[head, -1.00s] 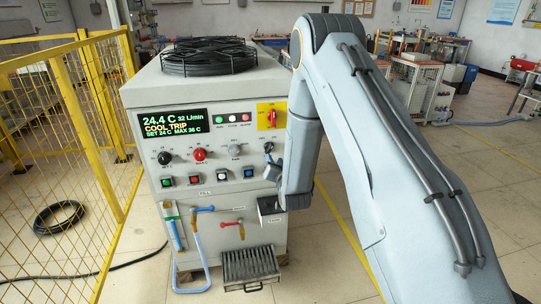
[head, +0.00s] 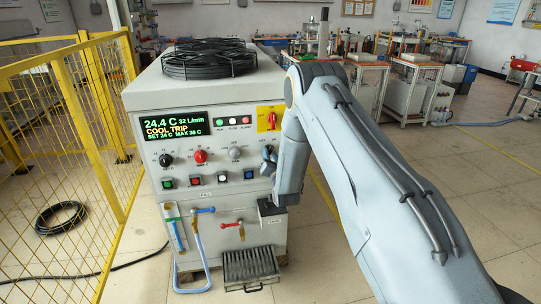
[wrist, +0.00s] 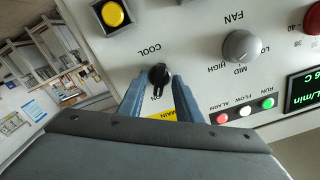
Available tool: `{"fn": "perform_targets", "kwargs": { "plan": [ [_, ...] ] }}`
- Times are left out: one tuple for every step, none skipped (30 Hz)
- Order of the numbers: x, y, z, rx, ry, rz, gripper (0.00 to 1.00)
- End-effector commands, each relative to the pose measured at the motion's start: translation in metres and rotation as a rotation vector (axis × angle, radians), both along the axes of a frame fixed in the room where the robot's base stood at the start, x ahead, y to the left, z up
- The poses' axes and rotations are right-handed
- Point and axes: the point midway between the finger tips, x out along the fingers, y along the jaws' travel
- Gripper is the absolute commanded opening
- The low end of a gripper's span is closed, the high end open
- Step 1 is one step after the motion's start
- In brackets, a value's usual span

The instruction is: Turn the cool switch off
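The cool switch (wrist: 159,74) is a small black rotary knob under the upside-down word COOL in the wrist view. Its grip bar points down the picture, at lettering that looks like ON and is partly hidden. My gripper (wrist: 159,80) has one blue-grey finger on each side of the knob, with the tips close to it. A narrow gap seems to show on each side, so the fingers look open around it. In the head view my gripper (head: 268,155) is at the right edge of the machine's front panel and hides the switch.
The grey machine's display (head: 173,124) reads COOL TRIP, 24.4 C. The yellow main switch plate (head: 270,118) is just above my gripper. The grey fan knob (wrist: 240,46) and a yellow push button (wrist: 112,13) are near the switch. A yellow mesh fence (head: 60,150) stands left.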

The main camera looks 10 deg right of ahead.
Motion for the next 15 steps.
{"fn": "perform_targets", "kwargs": {
  "plan": [
    [0.0007, 0.0000, 0.0001, 0.000, 0.000, 0.000, 0.31],
    [0.0008, 0.0000, 0.0000, 0.000, 0.000, 0.000, 0.31],
    [0.0008, 0.0000, 0.0000, 0.000, 0.000, 0.000, 0.31],
    [0.0008, 0.0000, 0.0000, 0.000, 0.000, 0.000, 0.31],
    [0.0007, 0.0001, -0.0001, 0.000, 0.000, 0.000, 0.31],
    [0.0007, 0.0001, -0.0001, 0.000, 0.000, 0.000, 0.31],
    [0.0007, 0.0001, -0.0001, 0.000, 0.000, 0.000, 0.30],
    [0.0007, 0.0000, 0.0000, 0.000, 0.000, 0.000, 0.24],
    [0.0006, 0.0000, 0.0000, 0.000, 0.000, 0.000, 0.18],
    [0.0006, 0.0000, 0.0000, 0.000, 0.000, 0.000, 0.13],
    [0.0006, 0.0000, 0.0000, 0.000, 0.000, 0.000, 0.08],
    [0.0006, 0.0000, 0.0000, 0.000, 0.000, 0.000, 0.01],
    [0.0006, 0.0000, 0.0000, 0.000, 0.000, 0.000, 0.00],
    [0.0005, 0.0000, 0.0000, 0.000, 0.000, 0.000, 0.00],
    [0.0005, 0.0000, 0.0000, 0.000, 0.000, 0.000, 0.00]
  ]
}}
